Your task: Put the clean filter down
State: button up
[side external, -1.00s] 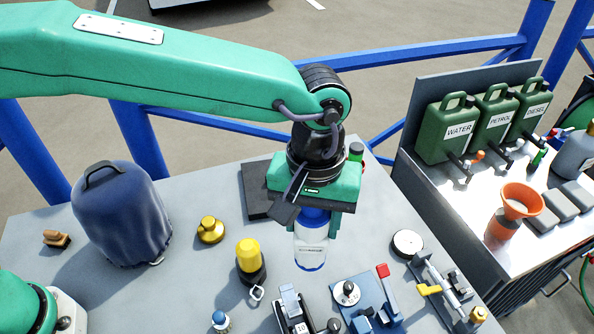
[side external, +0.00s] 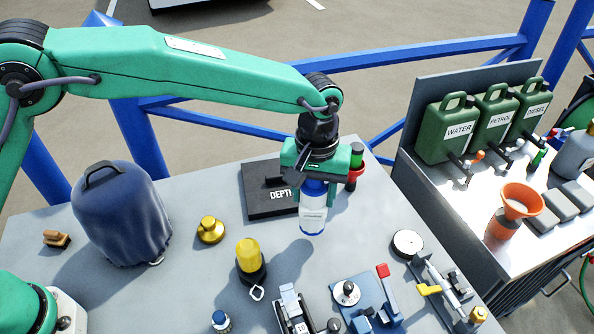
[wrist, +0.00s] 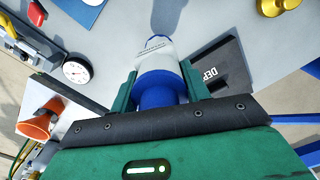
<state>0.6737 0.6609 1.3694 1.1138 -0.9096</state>
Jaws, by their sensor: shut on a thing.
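The clean filter (side external: 313,212) is a white canister with a blue top and a blue lower rim. My gripper (side external: 313,182) is shut on its blue top and holds it upright or nearly so, near the back of the grey bench. In the wrist view the filter (wrist: 154,56) sits between the two green fingers of my gripper (wrist: 160,92). I cannot tell whether its lower end touches the bench top.
A black block marked "DEPTH" (side external: 262,205) lies just left of the filter. A red and green post (side external: 355,165) stands behind it to the right. A yellow-topped item (side external: 250,258) and a round gauge (side external: 408,243) stand nearer the front. Bench between them is clear.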

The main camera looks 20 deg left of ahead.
aim_at(314, 206)
jog(key=shift+f, duration=2)
jog(key=shift+f, duration=0.1)
jog(key=o, duration=1)
jog(key=shift+o, duration=0.2)
notch_tip(314, 206, up, 12)
jog(key=shift+r, duration=0.1)
